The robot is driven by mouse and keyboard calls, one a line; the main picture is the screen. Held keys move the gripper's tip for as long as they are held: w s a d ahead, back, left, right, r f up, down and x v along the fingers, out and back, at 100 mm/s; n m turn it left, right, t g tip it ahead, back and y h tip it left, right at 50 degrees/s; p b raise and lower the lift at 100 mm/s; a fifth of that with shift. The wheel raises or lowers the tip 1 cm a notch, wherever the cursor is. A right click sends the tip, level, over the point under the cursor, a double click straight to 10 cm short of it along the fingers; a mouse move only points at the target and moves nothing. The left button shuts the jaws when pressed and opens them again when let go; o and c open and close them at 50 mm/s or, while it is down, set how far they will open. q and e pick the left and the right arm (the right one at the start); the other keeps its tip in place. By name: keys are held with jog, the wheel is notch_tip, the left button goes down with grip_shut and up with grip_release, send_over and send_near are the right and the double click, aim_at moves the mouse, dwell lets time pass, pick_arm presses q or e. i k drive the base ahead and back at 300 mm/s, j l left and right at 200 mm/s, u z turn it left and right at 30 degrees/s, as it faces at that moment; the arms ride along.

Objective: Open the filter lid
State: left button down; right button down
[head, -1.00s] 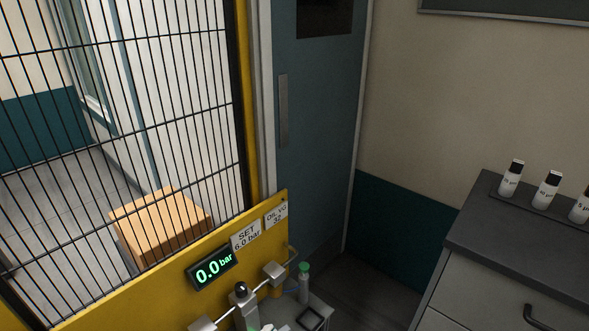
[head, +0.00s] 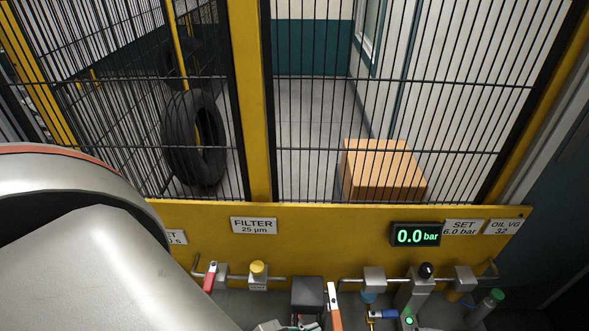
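A white label reading "FILTER 25 µm" (head: 253,225) is on the yellow panel, left of centre in the head view. Below it are a yellow knob (head: 258,267) on a small block and a dark grey box (head: 308,291). I cannot tell which part is the filter lid, or whether it is open or shut. My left arm (head: 110,265) fills the lower left and hides part of the panel.
A pipe runs along the panel with a red lever (head: 210,277), a black knob (head: 426,270) and an orange-and-white handle (head: 334,306). A display (head: 416,235) reads 0.0 bar. Behind the mesh fence stand a tyre (head: 194,138) and a cardboard box (head: 383,169).

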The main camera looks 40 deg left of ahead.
aim_at(307, 293)
jog(key=j+u, duration=0.15)
jog(key=u, duration=0.25)
jog(key=j+u, duration=0.15)
jog(key=u, duration=0.25)
jog(key=k+l+z, duration=0.1)
jog(key=k, duration=0.4)
